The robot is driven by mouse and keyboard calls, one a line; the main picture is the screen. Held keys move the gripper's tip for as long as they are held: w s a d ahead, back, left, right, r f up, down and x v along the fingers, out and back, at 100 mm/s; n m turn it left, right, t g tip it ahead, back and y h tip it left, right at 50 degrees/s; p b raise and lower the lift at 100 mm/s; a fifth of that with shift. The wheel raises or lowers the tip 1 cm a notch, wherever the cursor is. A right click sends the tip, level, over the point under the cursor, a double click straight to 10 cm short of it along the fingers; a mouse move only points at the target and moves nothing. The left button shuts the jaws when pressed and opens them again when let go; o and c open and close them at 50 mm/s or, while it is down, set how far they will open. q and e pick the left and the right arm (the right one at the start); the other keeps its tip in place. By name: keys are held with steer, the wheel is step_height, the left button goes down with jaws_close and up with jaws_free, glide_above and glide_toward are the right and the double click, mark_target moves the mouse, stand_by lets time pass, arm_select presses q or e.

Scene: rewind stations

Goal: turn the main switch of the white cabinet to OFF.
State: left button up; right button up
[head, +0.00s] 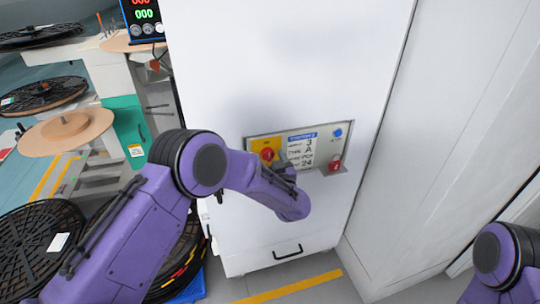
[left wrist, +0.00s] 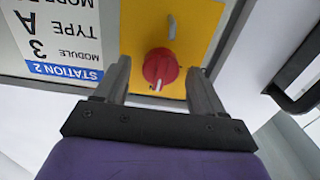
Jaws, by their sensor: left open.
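The white cabinet (head: 290,60) stands in front of me, with a control panel (head: 297,176) on its face. The main switch is a round red knob (head: 267,153) on a yellow plate (head: 257,144) at the panel's left. In the left wrist view the red knob (left wrist: 160,66) sits between the fingers of my left gripper (left wrist: 157,70), which is open. A white mark on the knob points to the bottom of that upside-down view. I cannot tell whether the fingers touch the knob. In the head view my left gripper (head: 277,167) partly covers the panel below the knob. My right gripper is not in view.
A drawer handle (head: 287,251) is low on the cabinet; a dark handle (left wrist: 298,75) shows in the wrist view. Black reels (head: 38,238) stand at left, a pale wall at right.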

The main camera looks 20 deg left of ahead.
arm_select(q)
steer(key=shift+w+a, duration=0.25)
steer(key=shift+w, duration=0.15)
steer(key=c, duration=1.1)
steer(key=shift+o, duration=0.2)
